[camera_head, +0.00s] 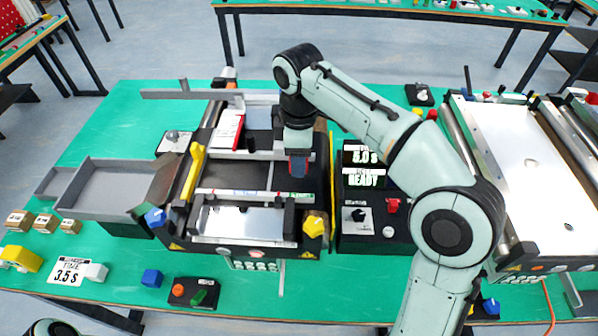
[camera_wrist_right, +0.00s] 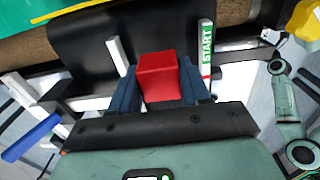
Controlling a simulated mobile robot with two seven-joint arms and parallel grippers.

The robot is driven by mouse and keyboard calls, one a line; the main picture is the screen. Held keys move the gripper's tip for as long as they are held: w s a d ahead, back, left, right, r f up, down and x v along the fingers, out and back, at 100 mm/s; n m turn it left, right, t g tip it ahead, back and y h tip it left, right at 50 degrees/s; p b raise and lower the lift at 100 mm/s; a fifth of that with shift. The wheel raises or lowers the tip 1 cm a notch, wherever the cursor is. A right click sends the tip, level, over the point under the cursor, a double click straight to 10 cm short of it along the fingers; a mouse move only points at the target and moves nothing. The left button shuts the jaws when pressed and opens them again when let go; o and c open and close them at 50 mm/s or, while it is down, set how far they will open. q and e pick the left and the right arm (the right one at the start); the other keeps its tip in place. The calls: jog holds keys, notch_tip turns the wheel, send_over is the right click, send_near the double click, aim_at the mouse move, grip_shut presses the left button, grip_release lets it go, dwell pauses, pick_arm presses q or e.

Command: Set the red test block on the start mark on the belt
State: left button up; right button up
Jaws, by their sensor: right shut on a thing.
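The red test block (camera_wrist_right: 158,75) sits between the blue-grey fingers of my right gripper (camera_wrist_right: 158,85) in the right wrist view. The gripper is shut on it. In the head view, my right gripper (camera_head: 298,165) points down over the right end of the dark belt (camera_head: 235,176). The belt (camera_wrist_right: 88,45) fills the background behind the block in the wrist view. The start mark (camera_wrist_right: 206,45), a white and green strip reading START, lies just right of the block there. It also shows at the belt's front edge (camera_head: 294,197) in the head view. Whether the block touches the belt is unclear. My left gripper is out of view.
A control box (camera_head: 372,215) with displays reading 5.0 and READY stands right of the conveyor. A grey tray (camera_head: 115,160) is at its left. Yellow (camera_head: 194,172) and black parts edge the belt.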

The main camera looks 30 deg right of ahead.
notch_tip(320, 180, down, 4)
jog(key=shift+s+f+b, duration=0.1)
jog(key=shift+s+b, duration=0.05)
jog(key=shift+b, duration=0.4)
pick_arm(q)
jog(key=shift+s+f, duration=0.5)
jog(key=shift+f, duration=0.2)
pick_arm(e)
jog(key=o, duration=1.2)
jog(key=shift+f, duration=0.1)
jog(key=shift+c, duration=0.2)
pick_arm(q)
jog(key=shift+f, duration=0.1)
pick_arm(e)
notch_tip(320, 180, up, 12)
jog(key=p, duration=0.3)
jog(key=shift+p, duration=0.35)
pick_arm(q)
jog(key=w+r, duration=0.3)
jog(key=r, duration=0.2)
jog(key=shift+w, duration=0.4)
pick_arm(e)
jog(key=shift+r, duration=0.2)
